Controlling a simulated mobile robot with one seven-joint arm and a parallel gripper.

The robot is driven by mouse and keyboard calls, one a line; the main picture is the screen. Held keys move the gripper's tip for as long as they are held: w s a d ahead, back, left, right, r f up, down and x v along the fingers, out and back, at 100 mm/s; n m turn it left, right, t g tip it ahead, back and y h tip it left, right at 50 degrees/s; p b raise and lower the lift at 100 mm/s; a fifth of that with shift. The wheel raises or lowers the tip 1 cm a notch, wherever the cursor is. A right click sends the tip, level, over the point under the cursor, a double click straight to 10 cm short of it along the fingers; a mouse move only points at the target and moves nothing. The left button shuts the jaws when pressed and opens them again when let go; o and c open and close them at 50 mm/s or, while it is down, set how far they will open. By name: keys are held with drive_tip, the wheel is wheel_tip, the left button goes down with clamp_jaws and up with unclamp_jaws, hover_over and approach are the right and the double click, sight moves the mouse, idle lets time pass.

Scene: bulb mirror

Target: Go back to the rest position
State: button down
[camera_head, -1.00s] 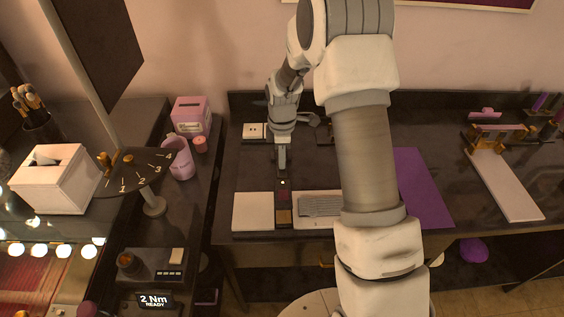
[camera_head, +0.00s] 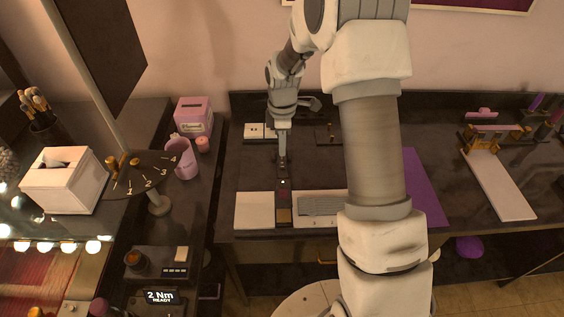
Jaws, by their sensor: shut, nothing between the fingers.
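My gripper (camera_head: 283,162) is shut and empty. I cannot tell whether the fingertips touch the device. My arm rises from the bottom right of the picture, bends at the top and comes down to the gripper, hiding part of the table.
A white board (camera_head: 254,210) and a white keyboard-like panel (camera_head: 318,205) flank the device. A purple mat (camera_head: 425,195) lies right of my arm.

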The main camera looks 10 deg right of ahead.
drive_tip(key=s+r+m+t, duration=0.2)
drive_tip(key=s+r+m, duration=0.3)
drive_tip(key=s+r, duration=0.45)
drive_tip(key=s+r+m+t, duration=0.2)
drive_tip(key=s+r+m, duration=0.4)
drive_tip(key=r, duration=0.7)
drive_tip(key=s+r+m+t, duration=0.1)
drive_tip(key=s+m, duration=0.3)
drive_tip(key=s, duration=0.8)
drive_tip(key=shift+r+m+t, duration=0.3)
drive_tip(key=shift+r+m, duration=0.1)
drive_tip(key=shift+r, duration=0.15)
drive_tip(key=shift+d, duration=0.2)
